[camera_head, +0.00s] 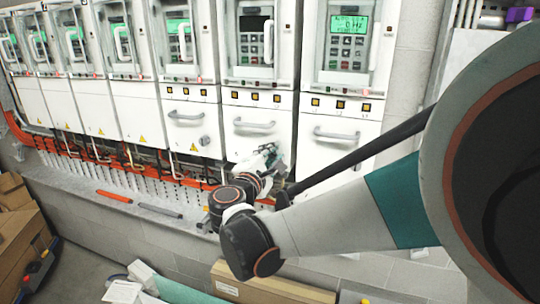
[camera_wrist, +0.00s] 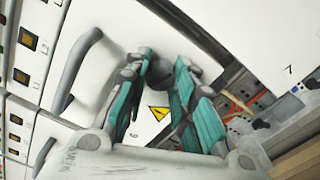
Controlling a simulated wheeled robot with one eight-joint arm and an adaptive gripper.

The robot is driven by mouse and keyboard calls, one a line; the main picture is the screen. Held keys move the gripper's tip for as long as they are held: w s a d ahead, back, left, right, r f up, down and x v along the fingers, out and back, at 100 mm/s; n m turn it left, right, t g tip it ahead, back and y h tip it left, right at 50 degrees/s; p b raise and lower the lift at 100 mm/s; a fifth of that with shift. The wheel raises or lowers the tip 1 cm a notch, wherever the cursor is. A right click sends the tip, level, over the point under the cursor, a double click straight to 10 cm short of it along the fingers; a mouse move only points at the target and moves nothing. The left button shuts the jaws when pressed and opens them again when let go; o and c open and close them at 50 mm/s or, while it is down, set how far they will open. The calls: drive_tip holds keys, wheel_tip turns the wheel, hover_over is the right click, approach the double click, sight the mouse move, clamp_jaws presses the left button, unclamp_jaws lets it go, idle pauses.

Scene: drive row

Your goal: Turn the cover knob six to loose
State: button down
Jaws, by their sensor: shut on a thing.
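My gripper (camera_wrist: 164,68) is shut on a grey cover knob (camera_wrist: 172,49), with one teal-padded finger on each side of it. The knob sits on a white cover (camera_wrist: 112,62) that carries a yellow warning triangle (camera_wrist: 158,112) and a small mark that looks like a 6. The fingers hide part of the knob, and its turn angle cannot be told. In the head view my gripper (camera_head: 272,157) is at the lower right of the middle handled cover (camera_head: 240,146), and the knob there is hidden.
A grey bar handle (camera_head: 254,124) is on the same cover. The cover to the left has its own knob (camera_head: 205,140). Another handled cover (camera_head: 325,158) is to the right. Orange cabling (camera_head: 95,155) runs below, above a grey ledge. Cardboard boxes (camera_head: 270,288) stand on the floor.

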drive_tip(key=shift+n, duration=1.1)
drive_tip(key=c, duration=1.3)
unclamp_jaws()
drive_tip(key=shift+a, duration=0.1)
drive_tip(key=shift+c, duration=0.2)
